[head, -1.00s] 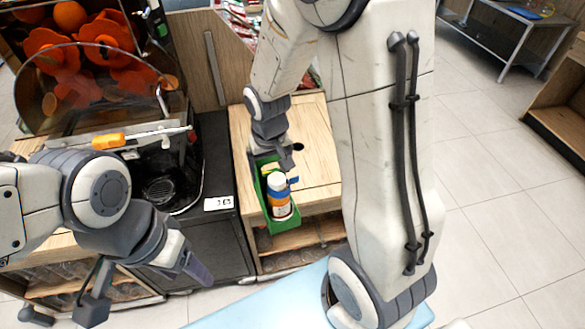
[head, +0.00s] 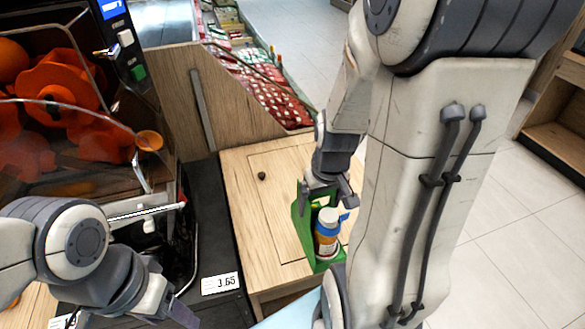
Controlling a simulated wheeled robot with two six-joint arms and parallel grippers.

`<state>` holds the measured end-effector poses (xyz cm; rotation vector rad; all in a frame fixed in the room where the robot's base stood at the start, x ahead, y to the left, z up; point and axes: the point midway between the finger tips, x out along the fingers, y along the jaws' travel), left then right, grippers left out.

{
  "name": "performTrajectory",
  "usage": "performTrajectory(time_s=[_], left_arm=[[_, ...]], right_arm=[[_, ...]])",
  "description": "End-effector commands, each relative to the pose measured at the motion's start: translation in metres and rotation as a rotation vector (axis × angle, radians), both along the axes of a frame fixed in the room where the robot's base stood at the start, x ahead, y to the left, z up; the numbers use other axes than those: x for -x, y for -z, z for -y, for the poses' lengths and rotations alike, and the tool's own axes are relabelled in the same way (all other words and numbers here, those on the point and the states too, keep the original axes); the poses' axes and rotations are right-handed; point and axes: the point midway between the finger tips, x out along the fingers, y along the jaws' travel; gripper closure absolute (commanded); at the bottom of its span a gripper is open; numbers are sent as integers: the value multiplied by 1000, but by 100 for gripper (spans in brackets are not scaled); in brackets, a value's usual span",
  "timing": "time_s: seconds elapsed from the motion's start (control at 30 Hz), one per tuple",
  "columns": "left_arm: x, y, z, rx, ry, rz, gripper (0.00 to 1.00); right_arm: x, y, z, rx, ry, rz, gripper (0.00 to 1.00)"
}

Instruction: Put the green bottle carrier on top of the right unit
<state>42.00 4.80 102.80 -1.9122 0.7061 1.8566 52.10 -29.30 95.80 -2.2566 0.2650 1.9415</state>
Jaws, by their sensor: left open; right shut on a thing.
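The green bottle carrier (head: 301,226) holds a bottle (head: 327,232) with a white cap and a blue and orange body. My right gripper (head: 328,194) is shut on the carrier at its upper part. The carrier is at the front right of the wooden top of the right unit (head: 252,217); I cannot tell whether it touches that top. Part of the carrier is hidden by the bottle and my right arm. My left gripper (head: 165,312) is open and empty at the lower left, in front of the juicer.
The orange juicer (head: 60,110) with its clear cover stands at the left. A price tag (head: 220,283) is on the dark unit beside the wooden top. A wooden panel (head: 200,100) rises behind. The wooden top's left part is clear, with a small dark hole.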

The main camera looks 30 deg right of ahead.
Motion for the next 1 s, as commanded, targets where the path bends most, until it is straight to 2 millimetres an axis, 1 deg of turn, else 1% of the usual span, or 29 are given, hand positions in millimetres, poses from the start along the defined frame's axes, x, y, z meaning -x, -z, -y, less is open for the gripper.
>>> performTrajectory(time_s=[0.23, 0.3, 0.43, 0.53, 0.63, 0.8, 0.87, 1.0], left_arm=[[0, 2, 0, -1, 0, -1, 36], [0, 1, 0, -1, 0, -1, 36], [0, -1, 0, 0, 0, 0, 36], [0, -1, 0, 0, 0, 0, 36], [0, -1, 0, 0, 0, 0, 36], [0, 3, 0, 0, 0, 0, 36], [0, 4, 0, 0, 0, 0, 36], [0, 4, 0, 0, 0, 0, 36]], right_arm=[[-35, 31, 35, -1, 5, -3, 100], [-45, 39, 45, -1, 4, -2, 100], [-59, 50, 59, 0, 5, 0, 100], [-65, 54, 65, 1, 4, 2, 100], [-67, 61, 66, -1, 3, -1, 100], [-66, 86, 66, -1, 5, -3, 100], [-66, 93, 66, 0, 3, -1, 100], [-67, 96, 67, 2, 3, 2, 100]])
